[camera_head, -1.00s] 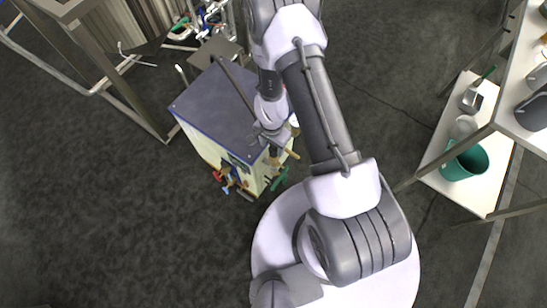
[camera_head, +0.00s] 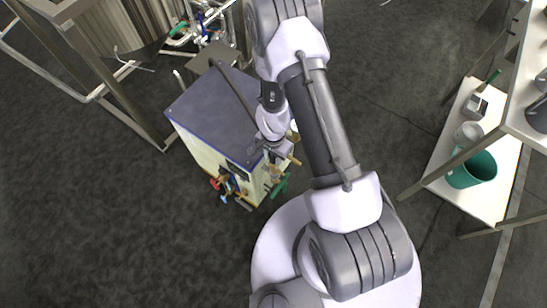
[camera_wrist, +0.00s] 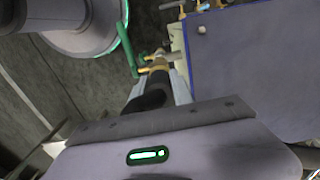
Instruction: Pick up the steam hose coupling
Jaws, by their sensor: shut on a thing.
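The steam hose coupling shows in the wrist view as a brass fitting (camera_wrist: 159,67) on the end of a black hose (camera_wrist: 150,97). My gripper (camera_wrist: 157,82) is shut on it, one pale finger on each side. In the head view my gripper (camera_head: 270,148) is over the front right edge of the cabinet top, and the coupling's brass end (camera_head: 291,158) sticks out to the right of it. The dark hose (camera_head: 235,91) runs from the gripper to the back left across the cabinet. The jaws' contact is partly hidden by the wrist.
The cabinet (camera_head: 213,107) has a blue-edged grey top and coloured valve handles (camera_head: 226,183) low on its front. A steel tank frame (camera_head: 128,98) stands at the left. A shelf with a green bucket (camera_head: 472,168) stands at the right. The floor at the lower left is clear.

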